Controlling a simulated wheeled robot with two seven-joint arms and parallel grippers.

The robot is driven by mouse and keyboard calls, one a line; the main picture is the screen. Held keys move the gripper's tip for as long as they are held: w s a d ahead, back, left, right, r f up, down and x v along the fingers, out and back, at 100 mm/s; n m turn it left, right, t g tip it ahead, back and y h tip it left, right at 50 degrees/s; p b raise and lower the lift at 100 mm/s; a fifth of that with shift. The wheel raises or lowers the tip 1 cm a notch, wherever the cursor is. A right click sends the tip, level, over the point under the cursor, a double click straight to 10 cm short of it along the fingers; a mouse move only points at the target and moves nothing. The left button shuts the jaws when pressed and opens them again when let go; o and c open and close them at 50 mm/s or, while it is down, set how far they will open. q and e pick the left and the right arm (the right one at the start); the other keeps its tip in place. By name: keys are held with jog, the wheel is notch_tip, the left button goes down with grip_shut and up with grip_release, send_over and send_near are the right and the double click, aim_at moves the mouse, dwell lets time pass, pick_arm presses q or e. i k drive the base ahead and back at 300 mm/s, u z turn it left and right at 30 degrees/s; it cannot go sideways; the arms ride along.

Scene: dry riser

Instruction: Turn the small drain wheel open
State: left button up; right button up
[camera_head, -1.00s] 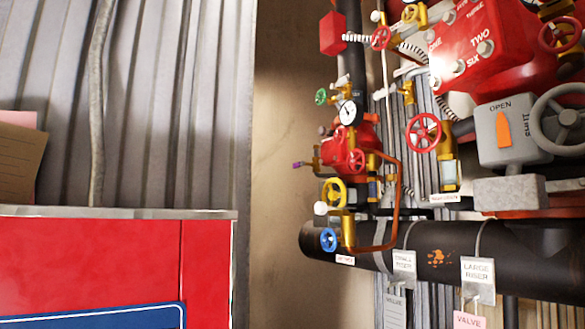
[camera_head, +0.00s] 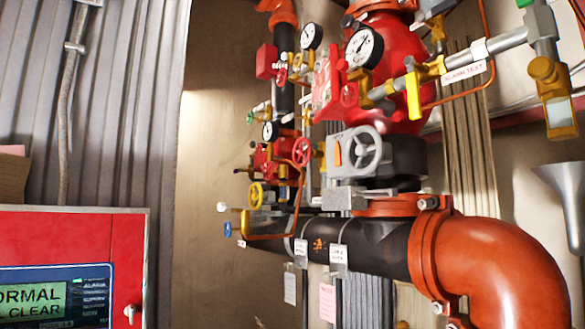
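Small coloured handwheels sit on the slimmer riser's valve group, left of centre in the head view. There is a yellow wheel (camera_head: 257,195), a blue wheel (camera_head: 228,229) low on the left, a red wheel (camera_head: 301,152) and a small green wheel (camera_head: 250,118). The label by the blue wheel is too small to read, so I cannot tell which wheel is the drain wheel. A larger grey handwheel (camera_head: 362,152) sits on the big riser's valve. Neither of my grippers is in view.
A red panel (camera_head: 60,240) with a green display (camera_head: 32,302) stands at lower left. A large orange elbow pipe (camera_head: 490,265) fills the lower right. A black horizontal pipe (camera_head: 370,238) carries hanging tags. A grey funnel (camera_head: 565,190) is at the right edge.

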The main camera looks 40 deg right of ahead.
aim_at(267, 171)
jog(key=z, duration=0.95)
jog(key=i, duration=0.25)
jog(key=z, duration=0.05)
